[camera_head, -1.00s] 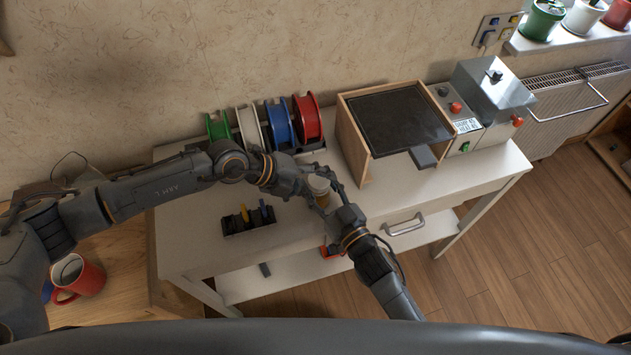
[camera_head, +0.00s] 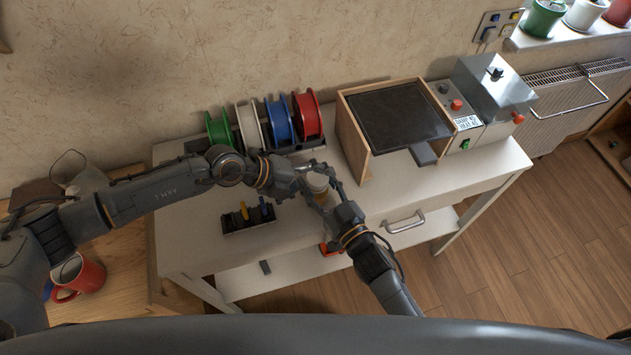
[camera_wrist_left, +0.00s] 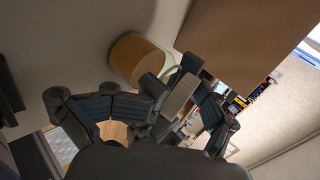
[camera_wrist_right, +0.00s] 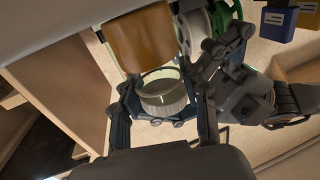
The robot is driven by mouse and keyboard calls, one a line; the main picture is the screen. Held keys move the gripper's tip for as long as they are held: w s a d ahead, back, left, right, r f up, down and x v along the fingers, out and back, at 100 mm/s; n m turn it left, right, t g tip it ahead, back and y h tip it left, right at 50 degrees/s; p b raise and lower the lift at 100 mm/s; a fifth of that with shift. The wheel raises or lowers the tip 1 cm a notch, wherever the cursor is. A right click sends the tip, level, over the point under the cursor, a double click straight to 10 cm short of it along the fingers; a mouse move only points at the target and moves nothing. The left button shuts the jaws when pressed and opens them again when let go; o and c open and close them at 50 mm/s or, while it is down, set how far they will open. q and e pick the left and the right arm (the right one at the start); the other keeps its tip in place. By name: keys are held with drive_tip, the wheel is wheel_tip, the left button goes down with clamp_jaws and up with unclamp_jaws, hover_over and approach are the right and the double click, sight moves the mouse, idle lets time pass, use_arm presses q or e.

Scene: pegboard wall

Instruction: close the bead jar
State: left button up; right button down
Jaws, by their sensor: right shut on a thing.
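The bead jar (camera_head: 322,198) is an amber cylinder standing on the white table between my grippers. It shows large in the right wrist view (camera_wrist_right: 145,40) and also in the left wrist view (camera_wrist_left: 138,58). A pale round lid (camera_wrist_right: 163,92) lies between the fingers of my right gripper (camera_wrist_right: 163,108), which is shut on it at the jar's mouth end. I cannot tell whether the lid is seated or slightly apart. My left gripper (camera_wrist_left: 165,95) is close to the jar, on its back-left side in the head view; its fingertips overlap other parts, so its opening is unclear.
Colored spools (camera_head: 265,122) stand behind the jar. A wooden frame box with a dark panel (camera_head: 398,115) is to the right, beside a grey machine (camera_head: 485,100). A dark rack with small tools (camera_head: 248,218) is to the left. The table's front right is free.

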use_arm(q)
drive_tip(key=shift+d+r, duration=0.25)
drive_tip(key=shift+r, duration=0.1)
drive_tip(key=shift+v, duration=2.05)
drive_tip(key=shift+f, duration=0.1)
use_arm(e)
drive_tip(key=shift+d, duration=0.1)
